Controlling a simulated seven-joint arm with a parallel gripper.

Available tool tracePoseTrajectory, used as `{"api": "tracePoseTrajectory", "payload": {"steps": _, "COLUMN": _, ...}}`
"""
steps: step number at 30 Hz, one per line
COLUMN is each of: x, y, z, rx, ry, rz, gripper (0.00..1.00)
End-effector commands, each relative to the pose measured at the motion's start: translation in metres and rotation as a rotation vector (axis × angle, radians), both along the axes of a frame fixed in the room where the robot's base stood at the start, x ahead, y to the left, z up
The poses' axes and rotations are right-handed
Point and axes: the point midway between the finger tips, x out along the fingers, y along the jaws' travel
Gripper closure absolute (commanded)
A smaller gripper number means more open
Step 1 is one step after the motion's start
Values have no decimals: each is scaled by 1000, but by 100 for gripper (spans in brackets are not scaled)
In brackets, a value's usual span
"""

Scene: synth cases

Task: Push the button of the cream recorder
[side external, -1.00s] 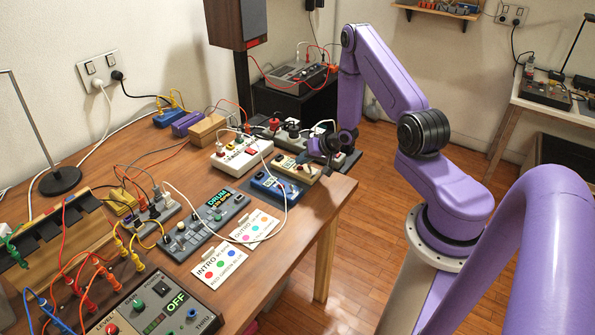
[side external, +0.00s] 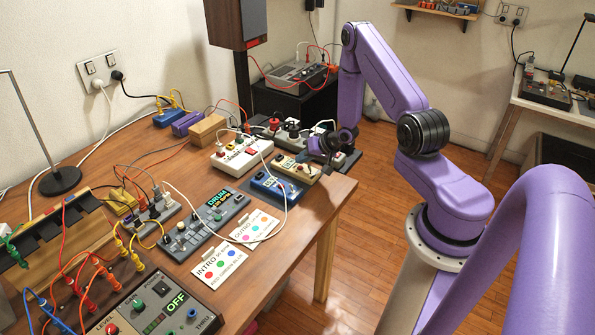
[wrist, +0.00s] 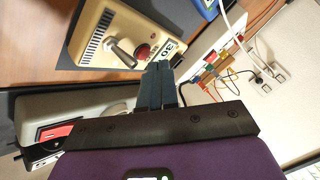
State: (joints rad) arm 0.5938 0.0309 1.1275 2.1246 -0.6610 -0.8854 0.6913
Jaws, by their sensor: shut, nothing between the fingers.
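The cream recorder (side external: 297,168) is a small beige box near the right edge of the wooden table, beside a blue box. Contact cannot be told. In the side view my gripper (side external: 318,152) is small and partly hidden by my wrist, at the recorder's far end.
The blue box (side external: 268,187) stands close beside the recorder. A white device (side external: 240,156) with red parts and several grey devices crowd behind it. A white cable (side external: 287,200) loops over the blue box. Two printed cards (side external: 218,263) lie nearer. Open floor is right of the table.

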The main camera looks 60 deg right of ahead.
Motion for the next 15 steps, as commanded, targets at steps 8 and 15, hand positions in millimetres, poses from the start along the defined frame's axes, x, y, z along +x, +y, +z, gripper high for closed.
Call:
{"api": "tracePoseTrajectory", "payload": {"steps": 8, "x": 0, "y": 0, "z": 1, "rx": 0, "ry": 0, "rz": 0, "gripper": 100}}
{"api": "tracePoseTrajectory", "payload": {"steps": 15, "x": 1, "y": -1, "z": 17, "rx": -2, "ry": -2, "rz": 0, "gripper": 100}}
